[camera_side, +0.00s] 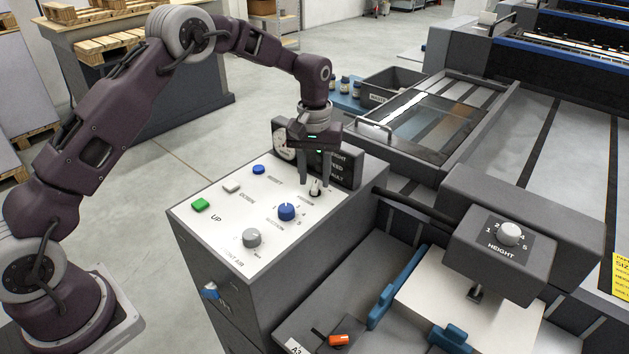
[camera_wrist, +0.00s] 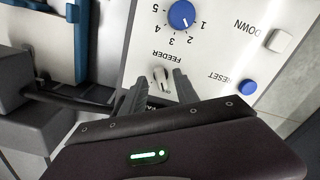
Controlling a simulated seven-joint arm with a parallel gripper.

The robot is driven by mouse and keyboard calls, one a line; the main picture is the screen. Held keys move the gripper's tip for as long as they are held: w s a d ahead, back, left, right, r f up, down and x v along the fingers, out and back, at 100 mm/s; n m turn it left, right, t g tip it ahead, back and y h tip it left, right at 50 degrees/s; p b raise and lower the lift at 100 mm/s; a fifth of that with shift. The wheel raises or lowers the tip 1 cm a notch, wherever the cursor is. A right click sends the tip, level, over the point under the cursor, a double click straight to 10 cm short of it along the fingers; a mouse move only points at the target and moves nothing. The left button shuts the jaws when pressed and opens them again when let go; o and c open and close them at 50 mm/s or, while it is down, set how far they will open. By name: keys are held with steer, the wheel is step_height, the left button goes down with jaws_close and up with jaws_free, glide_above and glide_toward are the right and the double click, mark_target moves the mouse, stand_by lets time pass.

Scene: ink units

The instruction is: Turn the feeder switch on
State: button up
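The feeder switch (camera_side: 315,189) is a small pale toggle lever on the white top of the control panel (camera_side: 240,232). In the wrist view the switch (camera_wrist: 160,80) stands beside the FEEDER label, and which way it is thrown is hard to tell. My gripper (camera_side: 315,182) points down at the switch. In the wrist view my gripper (camera_wrist: 160,78) has its two dark fingers apart, one on each side of the switch. A gap shows between the fingers and the lever. Part of the switch's base is hidden.
A blue numbered knob (camera_side: 287,212) sits close to the switch. A grey knob (camera_side: 252,238), green button (camera_side: 200,205), white button (camera_side: 232,187) and blue button (camera_side: 258,169) share the panel. A dark upright gauge box (camera_side: 347,170) stands just behind my gripper.

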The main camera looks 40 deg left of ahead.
step_height(320, 180, down, 2)
steer(key=shift+c, duration=0.3)
jaws_close()
